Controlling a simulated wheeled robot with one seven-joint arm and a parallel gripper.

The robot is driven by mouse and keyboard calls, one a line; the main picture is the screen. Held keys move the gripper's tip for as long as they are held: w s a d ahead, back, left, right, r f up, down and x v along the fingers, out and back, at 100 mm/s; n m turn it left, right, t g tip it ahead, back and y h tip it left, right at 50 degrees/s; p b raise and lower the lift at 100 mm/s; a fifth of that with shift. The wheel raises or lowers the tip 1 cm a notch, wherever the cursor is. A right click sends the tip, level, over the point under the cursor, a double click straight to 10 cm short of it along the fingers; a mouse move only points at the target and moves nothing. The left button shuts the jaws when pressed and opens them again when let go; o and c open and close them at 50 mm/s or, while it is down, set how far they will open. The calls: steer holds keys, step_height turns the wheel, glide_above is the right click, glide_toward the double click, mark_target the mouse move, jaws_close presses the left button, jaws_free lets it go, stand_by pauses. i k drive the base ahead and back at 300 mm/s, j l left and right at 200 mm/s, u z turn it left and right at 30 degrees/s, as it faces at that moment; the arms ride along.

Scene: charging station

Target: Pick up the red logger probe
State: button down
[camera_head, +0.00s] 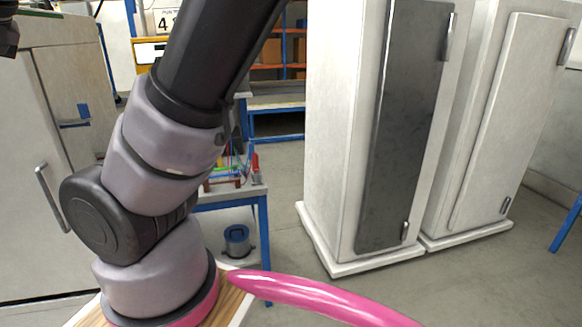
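A small red upright thing (255,161) stands at the right end of the blue-framed table behind my arm. It may be the red logger probe, but it is too small to tell. My own arm rises from the lower left and leaves the picture at the top, covering much of the table. I cannot make out my gripper in this view. A dark piece is cut off at the top left corner, and I cannot tell what it is.
The blue-framed table (263,232) holds several small coloured items, with a blue container (237,241) beneath. Tall white cabinets (340,120) stand at the right, one with a dark door. A pale cabinet (25,230) stands at the left. Grey floor (285,225) is open between table and cabinets.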

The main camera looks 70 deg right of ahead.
mark_target(256, 169)
steer(key=z, duration=2.1)
